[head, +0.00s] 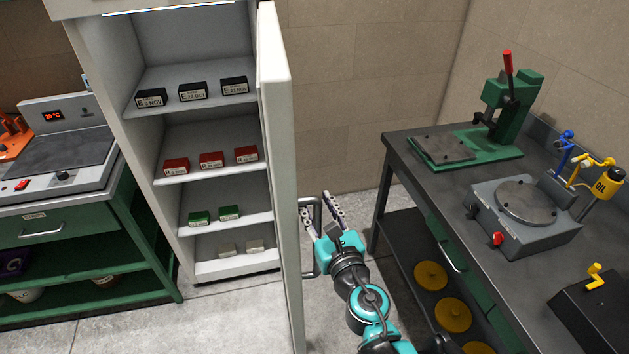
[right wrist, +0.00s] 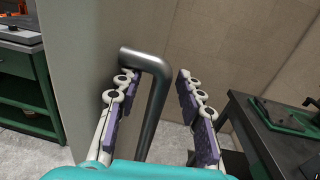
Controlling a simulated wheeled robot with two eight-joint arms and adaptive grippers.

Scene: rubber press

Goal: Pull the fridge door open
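The fridge (head: 208,139) stands at the back left with its door (head: 275,150) swung wide open, seen nearly edge-on in the head view. Its grey bar handle (head: 305,240) is on the door's right side. My right gripper (head: 321,204) is at the handle with its fingers spread. In the right wrist view, the handle (right wrist: 154,105) stands between the two open fingers of the gripper (right wrist: 158,90), nearer the left finger; whether it touches that finger I cannot tell. The door face (right wrist: 95,60) is to the left. My left gripper is not in view.
Black, red, green and pale boxes stand on the fridge shelves (head: 202,172). A dark workbench (head: 420,185) with a green press (head: 510,105) and a grey machine (head: 524,215) is close to the right. A green bench (head: 70,250) stands left. Some floor is clear between.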

